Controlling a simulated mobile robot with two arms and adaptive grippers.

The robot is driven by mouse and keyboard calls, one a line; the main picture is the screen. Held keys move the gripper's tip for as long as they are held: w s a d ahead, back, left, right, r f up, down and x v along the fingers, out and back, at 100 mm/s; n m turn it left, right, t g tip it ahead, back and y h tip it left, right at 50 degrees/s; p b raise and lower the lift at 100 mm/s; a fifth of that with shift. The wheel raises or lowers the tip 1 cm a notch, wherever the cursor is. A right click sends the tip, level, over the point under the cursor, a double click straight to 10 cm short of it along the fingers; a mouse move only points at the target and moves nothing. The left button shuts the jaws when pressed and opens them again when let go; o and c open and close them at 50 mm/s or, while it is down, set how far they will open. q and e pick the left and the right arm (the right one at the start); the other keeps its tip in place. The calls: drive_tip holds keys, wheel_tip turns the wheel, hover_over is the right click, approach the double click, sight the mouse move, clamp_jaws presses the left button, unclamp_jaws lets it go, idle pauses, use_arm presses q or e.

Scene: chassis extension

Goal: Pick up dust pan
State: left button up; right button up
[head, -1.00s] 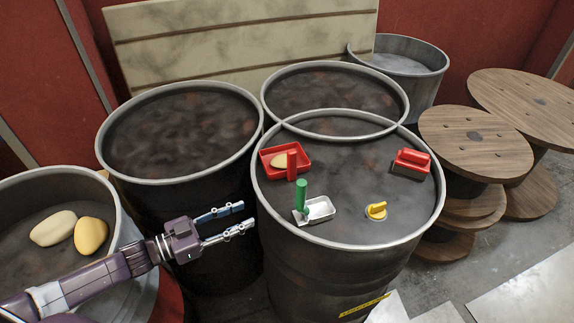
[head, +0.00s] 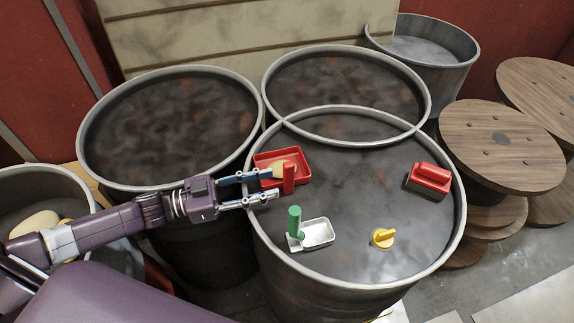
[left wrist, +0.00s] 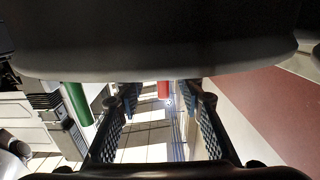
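A red dust pan (head: 300,165) with an upright red handle (head: 289,178) lies on the front drum. A pale yellow object (head: 284,165) sits in its tray. A silver dust pan (head: 318,232) with an upright green handle (head: 294,221) lies nearer on the same drum. My left gripper (head: 274,184) is open, its fingers pointing right at the red handle. In the left wrist view the red handle (left wrist: 164,90) shows ahead between the open fingers, and the green handle (left wrist: 78,103) stands outside them on the left. My right gripper is not in view.
A red block-like item (head: 430,178) and a yellow knob-like item (head: 383,237) sit on the same drum (head: 345,277), whose raised rim surrounds them. Another drum (head: 165,130) stands at the left, one behind, and wooden spools (head: 500,140) at the right.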

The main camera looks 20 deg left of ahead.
sight(289, 175)
use_arm(q)
drive_tip(key=shift+w+d+r, duration=0.2)
drive_tip(key=shift+d+r, duration=0.2)
drive_tip(key=shift+d, duration=0.3)
drive_tip(key=p+x, duration=0.1)
drive_tip(key=x, duration=0.1)
drive_tip(key=p+x, duration=0.1)
drive_tip(key=x, duration=0.1)
drive_tip(key=shift+w+d, duration=0.1)
drive_tip(key=shift+w, duration=0.5)
drive_tip(key=shift+c, duration=0.7)
drive_tip(key=shift+r, duration=0.1)
clamp_jaws()
